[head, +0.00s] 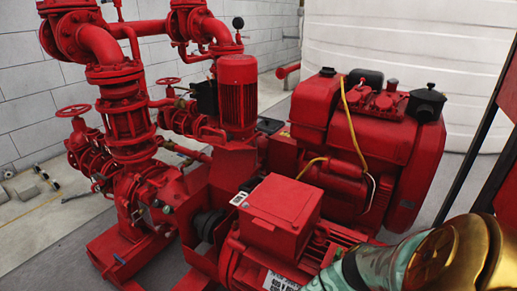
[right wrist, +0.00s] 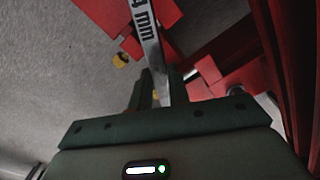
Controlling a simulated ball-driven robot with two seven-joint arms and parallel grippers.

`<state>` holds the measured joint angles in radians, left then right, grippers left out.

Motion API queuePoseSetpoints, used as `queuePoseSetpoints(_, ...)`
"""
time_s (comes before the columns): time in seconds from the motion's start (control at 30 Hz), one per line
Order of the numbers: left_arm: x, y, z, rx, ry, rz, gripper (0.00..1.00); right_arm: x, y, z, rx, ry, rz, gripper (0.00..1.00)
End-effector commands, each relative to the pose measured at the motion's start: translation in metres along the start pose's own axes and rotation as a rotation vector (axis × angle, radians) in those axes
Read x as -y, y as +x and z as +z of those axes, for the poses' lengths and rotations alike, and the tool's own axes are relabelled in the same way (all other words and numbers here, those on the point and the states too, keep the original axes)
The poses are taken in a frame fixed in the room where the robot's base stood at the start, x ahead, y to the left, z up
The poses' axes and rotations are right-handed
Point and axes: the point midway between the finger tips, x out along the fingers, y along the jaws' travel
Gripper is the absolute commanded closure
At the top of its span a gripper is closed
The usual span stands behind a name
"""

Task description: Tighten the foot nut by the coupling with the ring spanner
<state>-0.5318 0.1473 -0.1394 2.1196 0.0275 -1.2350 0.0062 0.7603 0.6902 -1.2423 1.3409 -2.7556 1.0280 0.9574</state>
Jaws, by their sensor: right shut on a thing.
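In the right wrist view my right gripper (right wrist: 157,88) is shut on the ring spanner (right wrist: 148,38), a flat silver bar with "mm" printed on it. The spanner points away from the gripper, and its far end runs out of the top of the picture. A small yellow nut-like piece (right wrist: 121,60) shows left of the spanner, apart from it; I cannot tell if it is the foot nut. In the head view the dark coupling (head: 207,225) sits between the red pump and the red motor (head: 280,215). The foot nut cannot be made out there. My left gripper is not in view.
A red diesel engine (head: 365,140) stands behind the motor. Red pipes and valves (head: 125,115) rise at the left. Red frame parts (right wrist: 225,75) lie close to the right gripper's right side. Grey floor (right wrist: 50,70) is open at its left.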

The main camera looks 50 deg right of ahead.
Motion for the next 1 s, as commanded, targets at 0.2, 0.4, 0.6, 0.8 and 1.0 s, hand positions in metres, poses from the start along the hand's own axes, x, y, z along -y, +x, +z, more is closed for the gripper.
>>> queuePoseSetpoints(0.2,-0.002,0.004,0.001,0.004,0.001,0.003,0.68,0.000,0.006,0.000,-0.001,0.000,0.000,1.00)
queuePoseSetpoints(0.4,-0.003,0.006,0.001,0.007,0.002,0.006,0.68,0.000,0.011,0.000,-0.001,0.001,0.000,1.00)
queuePoseSetpoints(0.6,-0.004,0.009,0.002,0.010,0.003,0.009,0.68,0.000,0.016,0.000,-0.001,0.000,0.000,1.00)
queuePoseSetpoints(0.8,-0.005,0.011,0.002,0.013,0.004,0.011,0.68,0.000,0.021,0.000,-0.001,0.000,0.000,1.00)
queuePoseSetpoints(1.0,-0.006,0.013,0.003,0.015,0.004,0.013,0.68,0.000,0.025,0.000,0.000,0.000,0.000,1.00)
